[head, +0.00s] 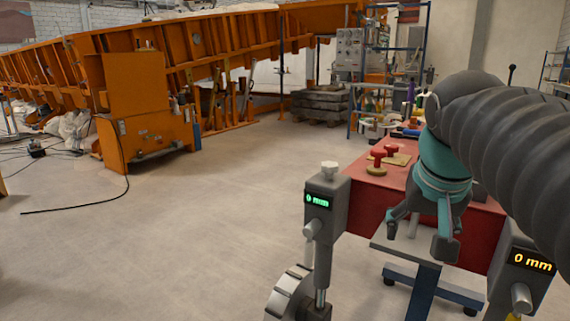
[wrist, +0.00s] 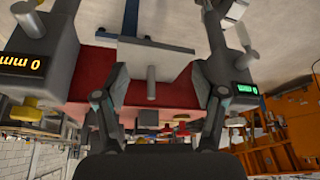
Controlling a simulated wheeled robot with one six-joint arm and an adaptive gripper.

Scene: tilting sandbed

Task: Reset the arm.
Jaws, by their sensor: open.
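My gripper (head: 420,232), teal and dark grey, hangs fingers down over the front part of a red-topped bench (head: 372,206). My dark ribbed arm comes in from the right in the head view and hides part of the bench.
A grey post with a green "0 mm" display (head: 318,201) stands left of the bench, another with a yellow display (head: 532,261) at right. Red knobs (head: 378,156) sit on the bench. An orange flume structure (head: 140,90) stands far left. The floor (head: 190,230) between is clear.

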